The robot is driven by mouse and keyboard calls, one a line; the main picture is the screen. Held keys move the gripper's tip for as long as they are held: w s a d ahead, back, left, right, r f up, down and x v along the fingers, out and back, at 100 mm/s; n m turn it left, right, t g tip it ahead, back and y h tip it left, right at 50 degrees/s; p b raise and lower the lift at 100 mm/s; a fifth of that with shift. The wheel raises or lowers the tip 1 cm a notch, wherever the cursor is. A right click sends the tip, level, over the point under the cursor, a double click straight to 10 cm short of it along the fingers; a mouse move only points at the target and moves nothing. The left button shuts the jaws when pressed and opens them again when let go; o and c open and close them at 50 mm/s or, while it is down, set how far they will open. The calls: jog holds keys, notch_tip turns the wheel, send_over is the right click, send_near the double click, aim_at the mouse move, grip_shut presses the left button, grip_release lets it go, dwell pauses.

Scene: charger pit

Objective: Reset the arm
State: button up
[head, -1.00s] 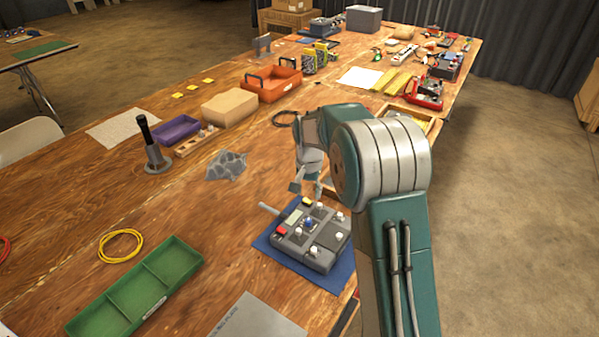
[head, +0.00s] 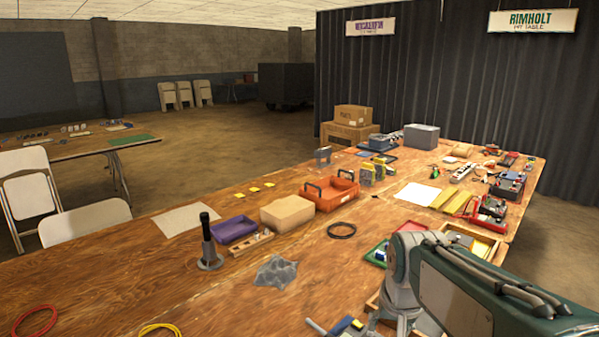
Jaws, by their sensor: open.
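My arm is at the lower right of the head view, its teal and grey links reaching in from the right edge. The joint at its far end is above the near right part of the wooden table (head: 130,285), and a pale link drops from it to the bottom edge. My gripper's fingers cannot be made out; they are hidden or below the frame.
A green-edged tray (head: 376,254) and a wooden tray (head: 485,243) lie close to the arm. An orange tote (head: 332,192), a cardboard-coloured block (head: 287,213), a black cable ring (head: 341,230) and an upright black-handled tool (head: 208,245) stand farther left. Space above the table is free.

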jog(key=s+n+t, duration=0.2)
jog(key=s, duration=1.2)
jog(key=shift+s+n, duration=0.25)
jog(key=shift+n, duration=0.05)
dwell(0.3)
